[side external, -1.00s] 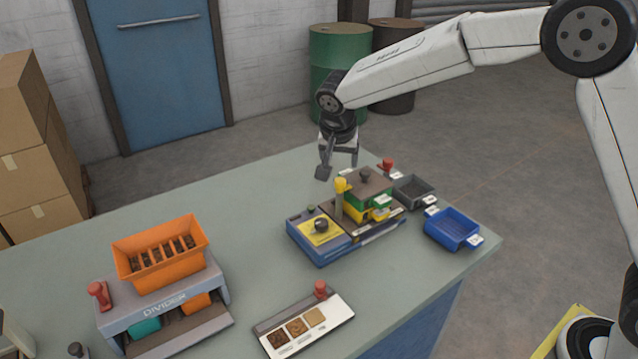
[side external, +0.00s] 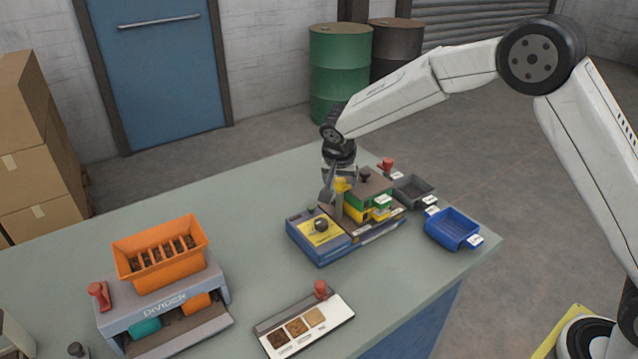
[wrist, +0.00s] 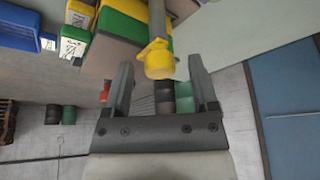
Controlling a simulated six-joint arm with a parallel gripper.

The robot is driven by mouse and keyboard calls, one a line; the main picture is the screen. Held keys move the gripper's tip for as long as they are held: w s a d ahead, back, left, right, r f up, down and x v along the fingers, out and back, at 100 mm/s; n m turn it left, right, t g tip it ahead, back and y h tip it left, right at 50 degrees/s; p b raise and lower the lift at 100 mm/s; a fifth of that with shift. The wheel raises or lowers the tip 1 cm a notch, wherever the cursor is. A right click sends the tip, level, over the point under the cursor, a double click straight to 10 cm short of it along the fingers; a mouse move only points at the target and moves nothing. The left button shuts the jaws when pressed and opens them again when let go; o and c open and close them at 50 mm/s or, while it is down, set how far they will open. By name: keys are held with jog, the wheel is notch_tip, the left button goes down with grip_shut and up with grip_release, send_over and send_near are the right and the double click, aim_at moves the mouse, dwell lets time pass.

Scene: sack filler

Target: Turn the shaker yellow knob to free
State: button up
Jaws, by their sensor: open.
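The shaker's yellow knob (side external: 341,185) sits on top of a grey post at the left of the shaker (side external: 366,205), which has stacked green and yellow trays under a brown lid. In the wrist view the yellow knob (wrist: 158,60) lies between my two finger tips. My gripper (side external: 335,188) points down at the knob and is open, with one finger on each side. A gap shows on both sides of the knob in the wrist view. The side view partly hides the far finger, and I cannot tell whether either finger touches.
A blue base with a yellow plate and black dial (side external: 321,225) adjoins the shaker. A grey bin (side external: 413,189) and a blue bin (side external: 452,229) stand at right. The orange divider (side external: 160,255) and sample board (side external: 305,326) are in front.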

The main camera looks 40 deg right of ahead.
grip_shut()
jog(key=shift+n, duration=0.4)
jog(key=shift+d+n+t+y, duration=0.1)
jog(key=shift+n+t+y, duration=0.25)
jog(key=shift+n, duration=0.6)
jog(key=shift+d+n+t+y, duration=0.15)
jog(key=shift+n+y, duration=0.3)
jog(key=shift+n, duration=0.5)
jog(key=shift+n+y, duration=0.8)
jog(key=shift+n, duration=1.3)
jog(key=shift+n+y, duration=0.9)
jog(key=shift+n, duration=1.5)
jog(key=shift+d+n+g+y, duration=0.1)
jog(key=shift+n+g+y, duration=0.2)
jog(key=shift+n, duration=0.75)
jog(key=shift+d+n+g+y, duration=0.1)
jog(key=shift+n+g+y, duration=0.15)
jog(key=shift+n, duration=0.8)
